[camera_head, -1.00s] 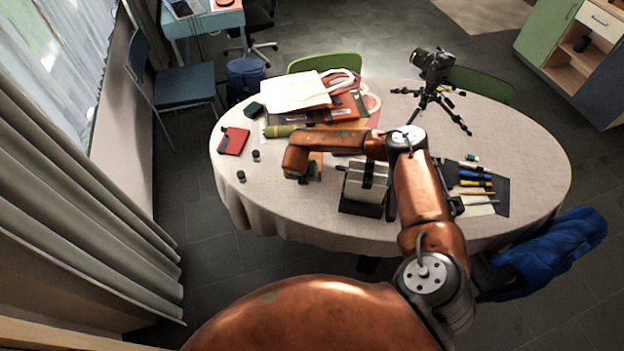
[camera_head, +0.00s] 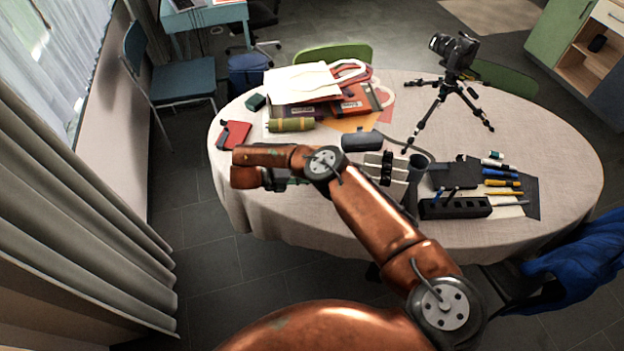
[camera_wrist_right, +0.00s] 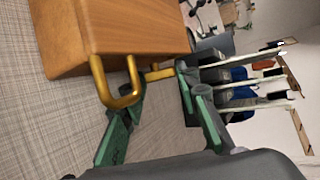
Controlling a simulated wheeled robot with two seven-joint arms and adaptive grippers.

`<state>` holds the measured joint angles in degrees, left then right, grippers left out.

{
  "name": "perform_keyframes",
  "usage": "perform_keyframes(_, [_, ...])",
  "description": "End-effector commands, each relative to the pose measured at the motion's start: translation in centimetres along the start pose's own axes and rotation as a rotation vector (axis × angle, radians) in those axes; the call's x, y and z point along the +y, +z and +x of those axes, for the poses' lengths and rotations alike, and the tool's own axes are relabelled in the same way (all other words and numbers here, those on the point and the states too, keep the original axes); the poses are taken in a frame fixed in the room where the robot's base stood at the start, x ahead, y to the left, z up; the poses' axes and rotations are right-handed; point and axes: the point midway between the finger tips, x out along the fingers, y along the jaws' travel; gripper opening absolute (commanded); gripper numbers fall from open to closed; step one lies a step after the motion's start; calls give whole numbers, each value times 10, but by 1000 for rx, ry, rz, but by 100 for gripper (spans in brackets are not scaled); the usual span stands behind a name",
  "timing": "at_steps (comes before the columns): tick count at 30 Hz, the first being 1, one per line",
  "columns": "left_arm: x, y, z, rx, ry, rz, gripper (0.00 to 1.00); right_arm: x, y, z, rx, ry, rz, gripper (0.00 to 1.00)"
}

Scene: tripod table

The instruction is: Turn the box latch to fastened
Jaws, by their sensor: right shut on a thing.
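The wooden box (camera_wrist_right: 130,30) fills the upper left of the right wrist view, standing on the cloth. Its brass latch (camera_wrist_right: 122,95) shows as a bent loop with a short bar on the face toward me. My right gripper (camera_wrist_right: 160,86) has its green fingers either side of the latch, shut on it; one finger overlaps the loop and the other meets the bar's end. In the head view my right gripper (camera_head: 282,182) is mostly hidden under my copper arm, and the box cannot be made out there. My left gripper is not in view.
On the table (camera_head: 540,150) stand a camera on a tripod (camera_head: 450,85), a dark pen holder (camera_head: 455,207), and a grey slatted holder (camera_head: 385,168) right of my gripper. Books and a bag (camera_head: 300,82) lie behind. A red notebook (camera_head: 234,135) lies left.

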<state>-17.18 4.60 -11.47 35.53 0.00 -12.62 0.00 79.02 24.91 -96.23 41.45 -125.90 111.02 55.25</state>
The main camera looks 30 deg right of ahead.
Motion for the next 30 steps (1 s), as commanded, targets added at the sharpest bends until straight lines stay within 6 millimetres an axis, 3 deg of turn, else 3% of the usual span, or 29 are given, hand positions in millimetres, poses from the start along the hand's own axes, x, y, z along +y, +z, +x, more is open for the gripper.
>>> perform_keyframes(1, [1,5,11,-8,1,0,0,10,0,0,-5,-37,-16,5])
perform_keyframes(9, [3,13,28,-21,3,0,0,10,0,-1,-5,-204,-84,5])
perform_keyframes(30, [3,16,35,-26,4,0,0,10,0,0,-3,-314,-133,5])
